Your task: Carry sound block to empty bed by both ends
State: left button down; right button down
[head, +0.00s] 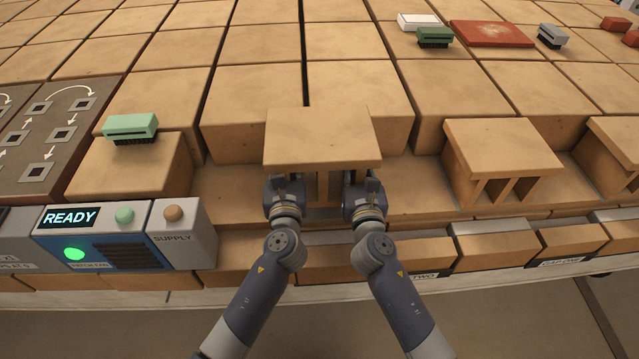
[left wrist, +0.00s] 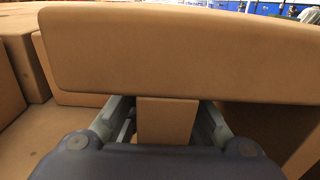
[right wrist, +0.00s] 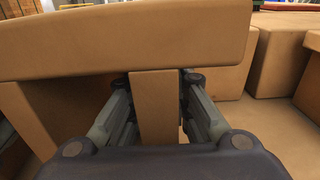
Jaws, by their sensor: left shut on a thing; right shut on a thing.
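A tan hollow block (head: 322,135) with a flat top and upright walls is in front of me in the head view. My left gripper (head: 287,187) is shut on a wall at its left end, and the left wrist view shows that wall (left wrist: 167,120) between the fingers. My right gripper (head: 362,187) is shut on a wall at its right end, and the right wrist view shows that wall (right wrist: 155,105) between its fingers. The block looks level. I cannot tell whether its underside touches the surface below. No bed is clearly identifiable as empty.
A second hollow block (head: 500,160) stands to the right, with another at the right edge. Solid tan blocks fill the back. A green brush (head: 130,128) lies on a block at left. A control box (head: 120,235) reads READY. A red plate (head: 491,34) lies at back right.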

pick_arm(q)
jog(key=shift+s+r, duration=0.15)
jog(key=shift+r, duration=0.35)
pick_arm(e)
jog(key=shift+s+d+r, duration=0.1)
jog(key=shift+s+r, duration=0.05)
jog(key=shift+r, duration=0.35)
pick_arm(q)
jog(key=shift+f, duration=0.2)
pick_arm(e)
jog(key=shift+f, duration=0.2)
pick_arm(q)
jog(key=shift+f+b, duration=0.15)
jog(key=shift+b, duration=0.15)
pick_arm(e)
jog(key=shift+f, duration=0.15)
